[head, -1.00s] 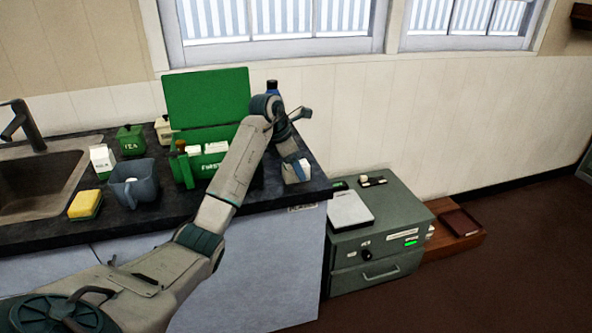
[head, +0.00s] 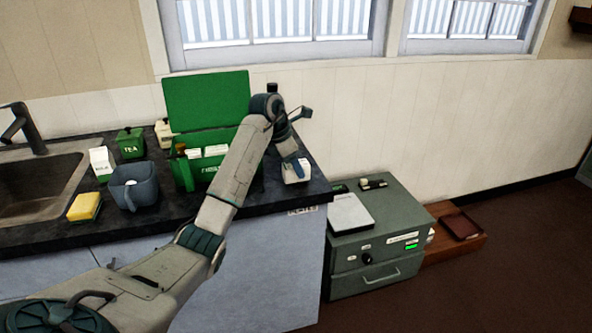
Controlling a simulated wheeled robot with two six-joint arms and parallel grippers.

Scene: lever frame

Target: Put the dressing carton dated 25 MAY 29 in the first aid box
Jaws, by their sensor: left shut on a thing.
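The green first aid box (head: 184,176) stands on the dark counter with its lid (head: 206,98) open and upright at the back. Several white cartons (head: 215,151) show inside it, partly hidden by my arm. My left gripper (head: 294,165) points down at the counter's right end, right of the box. It is shut on a small white carton (head: 295,174). The date on this carton is too small to read. I cannot tell whether the carton touches the counter. My right gripper is not in view.
A blue-grey jug (head: 134,187), a yellow sponge (head: 85,206), a milk carton (head: 101,163) and a green tea tin (head: 130,142) stand left of the box, near the sink (head: 40,185). A grey cabinet (head: 375,250) stands lower, right of the counter. A dark bottle top (head: 272,87) shows behind my arm.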

